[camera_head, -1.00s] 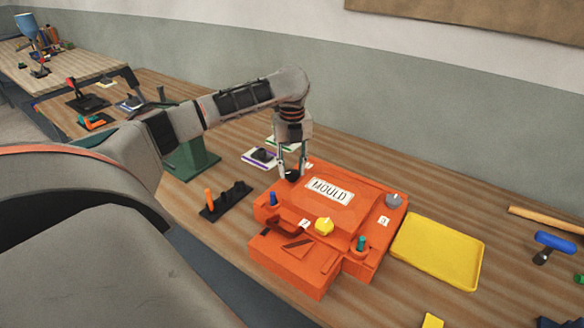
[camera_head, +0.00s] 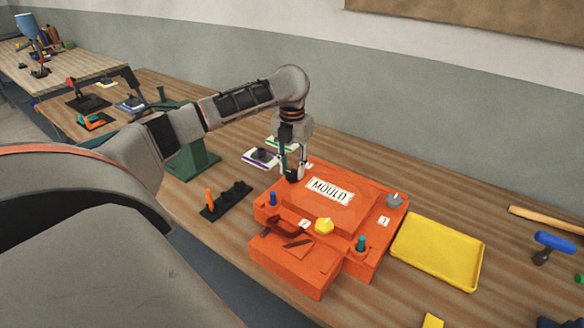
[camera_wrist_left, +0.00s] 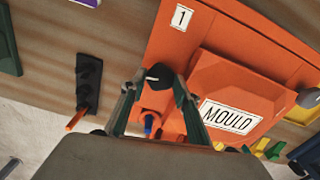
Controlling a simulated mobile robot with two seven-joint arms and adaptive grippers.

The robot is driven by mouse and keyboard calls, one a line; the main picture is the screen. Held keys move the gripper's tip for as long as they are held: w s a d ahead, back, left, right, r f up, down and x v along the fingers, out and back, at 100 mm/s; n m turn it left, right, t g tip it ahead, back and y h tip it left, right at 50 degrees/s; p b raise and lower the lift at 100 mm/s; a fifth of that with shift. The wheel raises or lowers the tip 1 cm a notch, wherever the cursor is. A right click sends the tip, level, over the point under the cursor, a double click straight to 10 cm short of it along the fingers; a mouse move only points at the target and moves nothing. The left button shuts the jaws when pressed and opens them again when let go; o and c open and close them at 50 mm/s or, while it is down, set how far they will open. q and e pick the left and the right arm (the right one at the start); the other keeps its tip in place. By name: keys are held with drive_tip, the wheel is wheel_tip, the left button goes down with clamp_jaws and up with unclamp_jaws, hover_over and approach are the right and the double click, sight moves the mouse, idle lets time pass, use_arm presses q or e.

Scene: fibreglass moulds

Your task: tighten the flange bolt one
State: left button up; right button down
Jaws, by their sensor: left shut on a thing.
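The orange mould (camera_head: 335,212) with its "MOULD" label lies on the wooden bench, and it also fills much of the left wrist view (camera_wrist_left: 170,45). The black knob of flange bolt one (camera_wrist_left: 159,75) sits at the mould's back left corner, near the label "1" (camera_wrist_left: 181,17). My left gripper (camera_head: 293,175) points down there, its fingers shut around the black knob. In the left wrist view the fingers (camera_wrist_left: 159,84) stand on either side of the knob. My right gripper is not in view.
A yellow knob (camera_head: 324,226), a grey knob (camera_head: 395,199), a blue peg (camera_head: 273,198) and a teal peg (camera_head: 361,243) stand on the mould. A black rack (camera_head: 228,200) with an orange peg is left of it. A yellow tray (camera_head: 440,250) lies to the right.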

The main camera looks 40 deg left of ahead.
sight(292, 172)
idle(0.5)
use_arm(q)
drive_tip(key=o, duration=1.1)
drive_tip(key=shift+r, duration=4)
